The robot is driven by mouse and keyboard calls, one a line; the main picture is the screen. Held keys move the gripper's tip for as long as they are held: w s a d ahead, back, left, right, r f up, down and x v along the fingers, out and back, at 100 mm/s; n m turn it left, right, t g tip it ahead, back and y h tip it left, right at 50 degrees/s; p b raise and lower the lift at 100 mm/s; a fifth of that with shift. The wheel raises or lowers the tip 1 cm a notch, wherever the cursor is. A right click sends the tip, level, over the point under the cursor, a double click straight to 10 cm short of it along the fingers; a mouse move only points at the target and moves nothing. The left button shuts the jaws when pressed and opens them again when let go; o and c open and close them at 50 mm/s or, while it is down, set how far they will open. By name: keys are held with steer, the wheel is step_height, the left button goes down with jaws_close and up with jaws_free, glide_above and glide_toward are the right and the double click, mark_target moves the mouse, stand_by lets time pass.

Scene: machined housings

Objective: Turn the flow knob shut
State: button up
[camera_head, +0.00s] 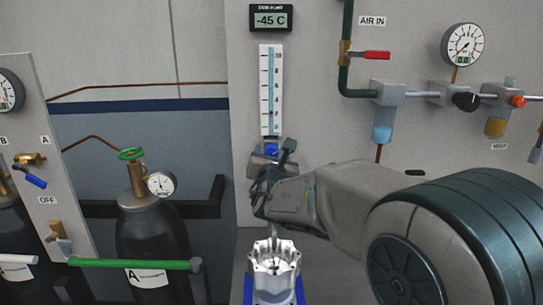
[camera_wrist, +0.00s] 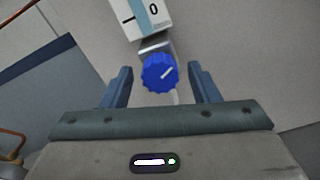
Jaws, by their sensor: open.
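The flow knob (camera_wrist: 160,73) is blue and ridged, with a white pointer line that slants up to the right in the wrist view. It sits under the flow meter scale (camera_head: 270,90), just below its 0 mark. In the head view the knob (camera_head: 271,150) shows partly above my gripper. My gripper (camera_wrist: 160,83) is open, with one finger on each side of the knob and a visible gap on both sides. In the head view my wrist and arm hide much of the gripper, and its fingertips are hard to make out.
A metal machined housing (camera_head: 274,263) stands in a blue holder below my gripper. At the right are a red-handled valve (camera_head: 375,55), a gauge (camera_head: 463,44) and a black knob (camera_head: 466,101). A dark gas cylinder (camera_head: 152,240) and a green-handled lever (camera_head: 130,263) are at the left.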

steer(key=c, duration=1)
steer(key=shift+o, duration=0.2)
steer(key=shift+n, duration=0.3)
steer(key=n+b, duration=0.1)
steer(key=n, duration=0.4)
steer(key=shift+b, duration=0.3)
steer(key=n, duration=0.6)
steer(key=shift+n, duration=0.3)
steer(key=o, duration=1)
steer(key=shift+c, duration=0.2)
